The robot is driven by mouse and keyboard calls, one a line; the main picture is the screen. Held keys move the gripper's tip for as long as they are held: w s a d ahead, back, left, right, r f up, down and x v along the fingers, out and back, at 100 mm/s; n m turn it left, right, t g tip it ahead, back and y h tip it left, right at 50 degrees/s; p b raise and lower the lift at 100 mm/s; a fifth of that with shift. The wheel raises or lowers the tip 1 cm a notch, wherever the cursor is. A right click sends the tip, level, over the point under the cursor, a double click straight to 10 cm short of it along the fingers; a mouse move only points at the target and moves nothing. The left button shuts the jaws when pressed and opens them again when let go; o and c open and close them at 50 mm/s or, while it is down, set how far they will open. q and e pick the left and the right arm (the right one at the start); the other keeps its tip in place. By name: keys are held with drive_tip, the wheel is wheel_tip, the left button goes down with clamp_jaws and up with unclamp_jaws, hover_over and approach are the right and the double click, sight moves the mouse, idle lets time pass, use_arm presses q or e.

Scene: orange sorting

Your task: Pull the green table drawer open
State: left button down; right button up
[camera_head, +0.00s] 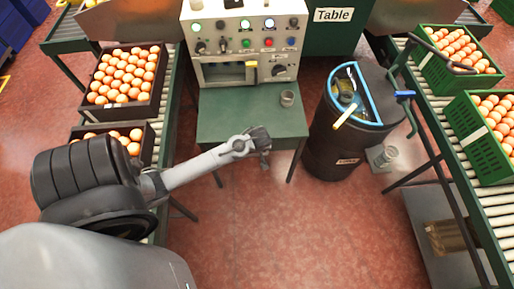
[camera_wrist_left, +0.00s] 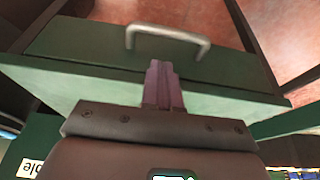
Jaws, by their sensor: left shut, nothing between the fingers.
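The green table (camera_head: 222,112) stands in the middle of the head view, under a control panel machine. Its drawer front (camera_wrist_left: 75,42) with a metal bar handle (camera_wrist_left: 168,36) shows in the left wrist view. In the head view the drawer front and handle are not clearly visible. My left gripper (camera_head: 265,163) is at the table's front edge, towards its right half. In the wrist view the left gripper's fingers (camera_wrist_left: 162,72) are together and empty. They point towards the handle and appear apart from it. My right gripper is in neither view.
A dark barrel (camera_head: 328,150) with a blue-rimmed opening stands to the right. Roller conveyors with crates of oranges (camera_head: 125,75) flank both sides. The red floor in front of the table is clear.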

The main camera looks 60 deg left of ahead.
use_arm(q)
drive_tip(key=b+x, duration=0.2)
drive_tip(key=x, duration=0.5)
drive_tip(key=shift+f+b, duration=0.15)
drive_tip(key=shift+b, duration=0.15)
drive_tip(key=shift+s, duration=0.1)
